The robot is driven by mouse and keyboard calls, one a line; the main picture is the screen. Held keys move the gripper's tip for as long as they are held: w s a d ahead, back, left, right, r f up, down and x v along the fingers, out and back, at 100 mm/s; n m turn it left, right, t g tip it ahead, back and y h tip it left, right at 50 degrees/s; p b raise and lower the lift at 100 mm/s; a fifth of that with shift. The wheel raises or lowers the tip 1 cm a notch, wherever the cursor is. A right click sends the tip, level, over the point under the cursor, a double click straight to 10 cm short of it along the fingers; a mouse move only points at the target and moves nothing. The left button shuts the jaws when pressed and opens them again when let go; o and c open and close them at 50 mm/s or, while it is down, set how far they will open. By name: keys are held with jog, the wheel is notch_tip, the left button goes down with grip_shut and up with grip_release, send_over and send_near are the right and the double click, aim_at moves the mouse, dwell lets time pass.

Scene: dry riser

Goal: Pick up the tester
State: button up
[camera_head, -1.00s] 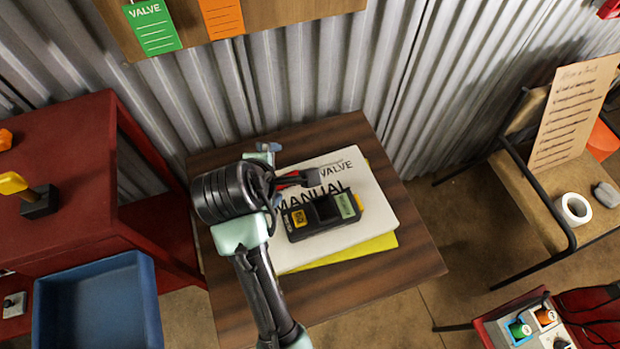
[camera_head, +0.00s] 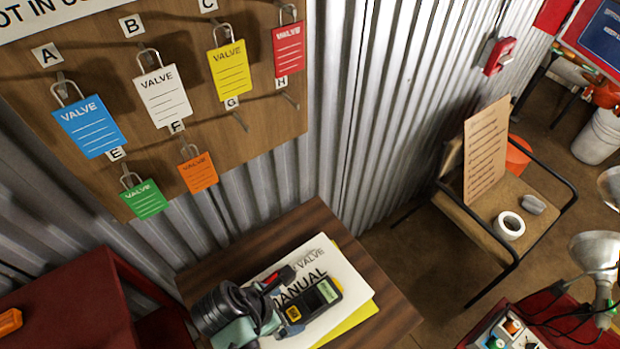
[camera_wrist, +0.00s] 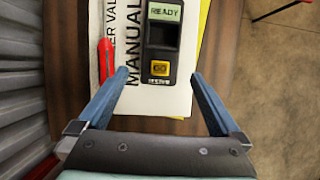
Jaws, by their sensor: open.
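The tester (camera_head: 311,302) is a black handheld device with a yellow GO button and a green screen. It lies on a white manual (camera_head: 318,254) on a small wooden table (camera_head: 395,322). In the wrist view the tester (camera_wrist: 161,45) reads READY and its top end touches the picture's upper edge. My gripper (camera_wrist: 158,78) is open, with its two blue fingers apart on either side of the tester's lower end in that view. The fingers hold nothing.
A red-handled tool (camera_wrist: 104,60) lies on the manual beside the tester. A yellow sheet (camera_head: 357,315) is under the manual. A corrugated wall (camera_head: 350,140) and a tag board (camera_head: 265,110) stand behind. A chair (camera_head: 470,225) with a tape roll (camera_head: 509,225) is right.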

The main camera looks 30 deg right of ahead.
aim_at(303, 308)
jog(key=x, duration=0.3)
jog(key=shift+d+x, duration=0.15)
jog(key=shift+x, duration=1.15)
jog(key=shift+d+x, duration=0.15)
jog(key=shift+x, duration=1.15)
jog(key=shift+r, duration=0.15)
jog(key=c, duration=1.5)
notch_tip(303, 308, up, 10)
jog(key=shift+p, duration=0.4)
